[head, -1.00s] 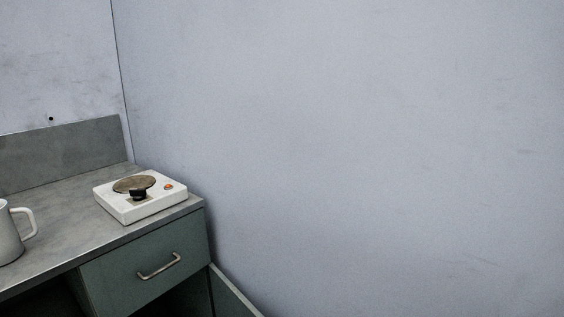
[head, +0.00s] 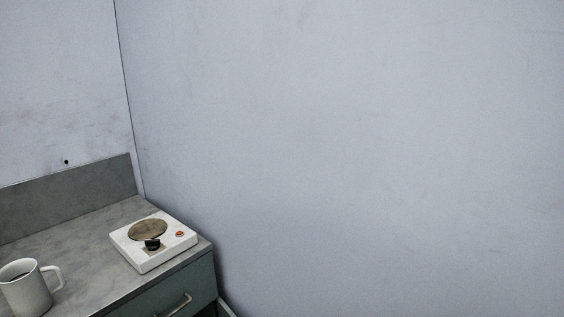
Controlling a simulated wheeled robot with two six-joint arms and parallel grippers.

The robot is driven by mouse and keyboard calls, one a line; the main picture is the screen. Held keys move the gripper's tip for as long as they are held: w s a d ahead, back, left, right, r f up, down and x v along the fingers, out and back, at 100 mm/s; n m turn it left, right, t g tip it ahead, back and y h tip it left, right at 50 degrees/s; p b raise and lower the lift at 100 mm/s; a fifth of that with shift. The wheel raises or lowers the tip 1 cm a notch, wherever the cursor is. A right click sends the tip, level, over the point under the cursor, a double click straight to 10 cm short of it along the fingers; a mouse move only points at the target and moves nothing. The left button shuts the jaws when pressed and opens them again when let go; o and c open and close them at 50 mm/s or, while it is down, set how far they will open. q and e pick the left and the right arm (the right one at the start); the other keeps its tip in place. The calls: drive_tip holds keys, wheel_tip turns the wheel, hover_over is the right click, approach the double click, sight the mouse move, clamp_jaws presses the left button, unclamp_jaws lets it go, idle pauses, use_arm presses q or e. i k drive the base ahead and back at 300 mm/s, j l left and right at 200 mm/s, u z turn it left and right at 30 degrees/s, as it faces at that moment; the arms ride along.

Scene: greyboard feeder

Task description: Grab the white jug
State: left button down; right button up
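The white jug (head: 27,291) stands upright on the grey counter (head: 85,241) at the lower left of the head view. Its handle points right and its top is open, with a dark inside. Its left edge and base are cut off or close to the picture edge. Neither of my grippers is in view.
A white hot plate (head: 154,242) with a round brown burner, a black knob and an orange-red light sits at the counter's right end. Below it is a green drawer (head: 168,296) with a metal handle. A grey backsplash and pale walls stand behind. Bare counter lies between jug and hot plate.

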sight(23, 284)
drive_tip(key=u, duration=1.95)
